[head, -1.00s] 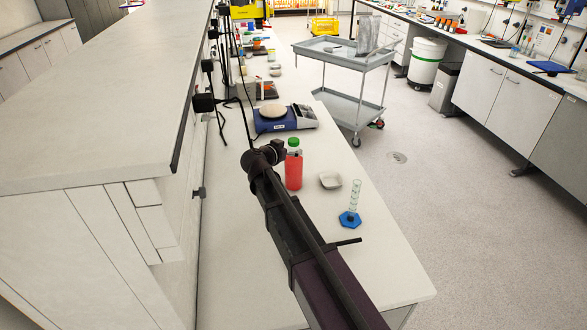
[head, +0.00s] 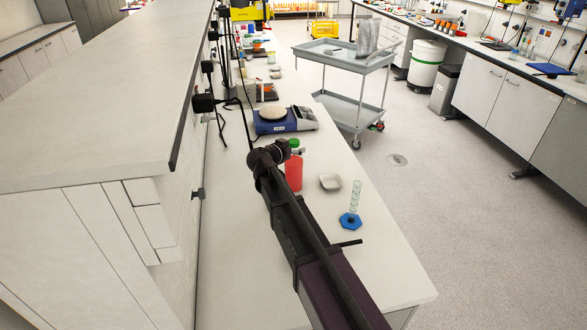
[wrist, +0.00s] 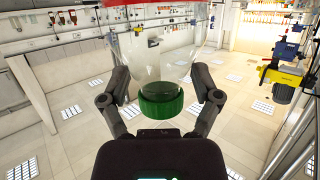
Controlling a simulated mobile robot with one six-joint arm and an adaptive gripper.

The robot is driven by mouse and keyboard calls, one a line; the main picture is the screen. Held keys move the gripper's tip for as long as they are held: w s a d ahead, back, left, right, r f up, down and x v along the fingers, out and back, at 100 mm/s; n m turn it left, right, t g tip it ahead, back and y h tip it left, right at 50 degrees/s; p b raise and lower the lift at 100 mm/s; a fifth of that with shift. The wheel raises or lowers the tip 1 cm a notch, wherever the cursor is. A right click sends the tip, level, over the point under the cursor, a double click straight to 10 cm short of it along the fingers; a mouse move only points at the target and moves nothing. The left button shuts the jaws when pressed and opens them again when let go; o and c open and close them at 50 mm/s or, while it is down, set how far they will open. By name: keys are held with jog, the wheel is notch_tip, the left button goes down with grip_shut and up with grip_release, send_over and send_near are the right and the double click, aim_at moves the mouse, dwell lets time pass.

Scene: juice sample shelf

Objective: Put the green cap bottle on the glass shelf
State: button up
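The green cap bottle (head: 294,174) stands upright on the narrow bench, with red juice in its lower part. In the wrist view, which looks upside down, its green cap (wrist: 160,100) and clear neck fill the middle, with the red at the top edge. My gripper (head: 287,150) is at the bottle's neck in the head view and partly covers it. In the wrist view my gripper (wrist: 160,82) has its two fingers spread, one on each side of the bottle's neck, with space beside the cap. I cannot make out a glass shelf in either view.
A blue scale (head: 285,122) stands behind the bottle. A white weighing dish (head: 330,182) and a graduated cylinder on a blue base (head: 350,221) stand to its right. A raised counter (head: 95,110) borders the bench on the left. A grey cart (head: 345,60) stands beyond.

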aim_at(294, 141)
jog(key=c, duration=0.5)
jog(key=shift+r, duration=0.15)
jog(key=shift+r+p, duration=1.7)
jog(key=shift+p, duration=0.15)
jog(key=s+d, duration=0.1)
jog(key=s, duration=0.4)
jog(key=s+d+r+p, duration=0.1)
jog(key=s, duration=0.4)
jog(key=s+d, duration=0.1)
jog(key=s, duration=0.4)
jog(key=shift+s+d+r, duration=0.1)
jog(key=shift+s+r, duration=0.05)
jog(key=shift+s, duration=0.2)
